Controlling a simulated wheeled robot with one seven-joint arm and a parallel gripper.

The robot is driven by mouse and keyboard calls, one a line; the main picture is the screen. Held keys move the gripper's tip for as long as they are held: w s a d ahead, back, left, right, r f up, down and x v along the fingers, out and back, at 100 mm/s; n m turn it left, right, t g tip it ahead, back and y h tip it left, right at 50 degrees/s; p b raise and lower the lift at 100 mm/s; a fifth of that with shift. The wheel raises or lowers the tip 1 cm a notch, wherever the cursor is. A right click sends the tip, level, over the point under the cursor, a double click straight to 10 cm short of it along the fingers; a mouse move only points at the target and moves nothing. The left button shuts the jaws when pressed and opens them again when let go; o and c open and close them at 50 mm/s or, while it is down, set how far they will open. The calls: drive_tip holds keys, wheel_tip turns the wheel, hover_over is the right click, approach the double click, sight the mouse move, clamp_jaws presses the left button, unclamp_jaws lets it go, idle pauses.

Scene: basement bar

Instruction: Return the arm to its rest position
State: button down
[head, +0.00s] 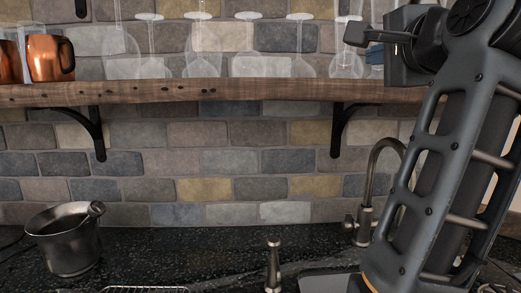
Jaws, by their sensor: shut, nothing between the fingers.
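My gripper (364,34) is at the upper right of the head view, in front of the wooden shelf and its glasses. Its fingers point left and are shut with nothing held. My dark grey arm (420,190) rises along the right side of the view, bends at the top right and hides part of the counter and wall behind it.
The wooden shelf (230,92) holds upside-down clear glasses (195,60) and copper mugs (50,58). On the black counter (180,245) stand a metal mortar (68,245) and a small tap (272,265). A curved faucet (372,190) stands close to my arm.

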drive_tip(key=s+d+f+n, duration=0.1)
drive_tip(key=s+f+n, duration=0.3)
drive_tip(key=f, duration=1.1)
drive_tip(key=s+d+f+n, duration=0.1)
drive_tip(key=s+f+n, duration=0.25)
drive_tip(key=f, duration=1.05)
drive_tip(key=s+f+n, duration=0.2)
drive_tip(key=s+f, duration=0.2)
drive_tip(key=s, duration=0.1)
drive_tip(key=s+f+n+g, duration=0.1)
drive_tip(key=s+f, duration=0.3)
drive_tip(key=s+f+n, duration=0.2)
drive_tip(key=s+f, duration=0.3)
drive_tip(key=shift+s+d+n+g, duration=0.25)
drive_tip(key=shift+s+n+g, duration=0.05)
drive_tip(key=shift+n, duration=0.05)
drive_tip(key=s+a+f+n, duration=0.1)
drive_tip(key=s+n, duration=0.1)
drive_tip(key=s, duration=1)
drive_tip(key=s+a+f+n+g, duration=0.1)
drive_tip(key=s, duration=1.2)
drive_tip(key=shift+a+n+g+y, duration=0.3)
drive_tip(key=shift+a+n, duration=0.05)
drive_tip(key=shift+n, duration=0.05)
drive_tip(key=shift+f, duration=0.1)
